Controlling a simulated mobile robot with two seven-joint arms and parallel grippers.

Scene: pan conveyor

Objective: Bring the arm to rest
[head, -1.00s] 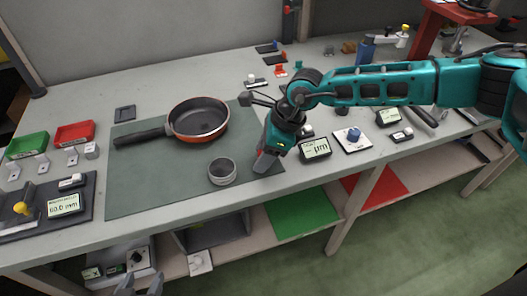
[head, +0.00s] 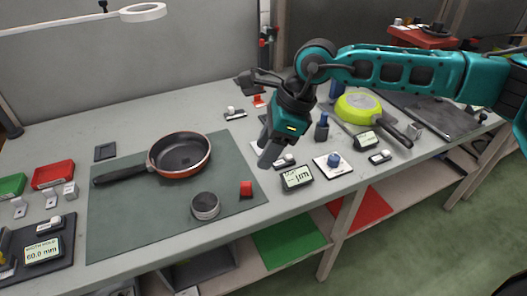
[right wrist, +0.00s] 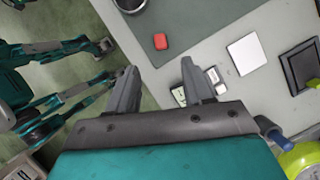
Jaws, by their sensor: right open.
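My right gripper (head: 267,155) hangs above the worktable in the head view, near the right edge of the green-grey mat (head: 125,220). Its two fingers stand apart in the right wrist view (right wrist: 158,70), with nothing between them. A grey round pot-like piece (head: 205,206) stands left of the block. An orange-red pan (head: 181,153) lies on the mat, handle to the left. My left arm shows at the left of the wrist view; its jaws (right wrist: 106,46) are too small to read.
Red (head: 53,174) and green trays are at the left. A ring lamp (head: 143,12) hangs at top left.

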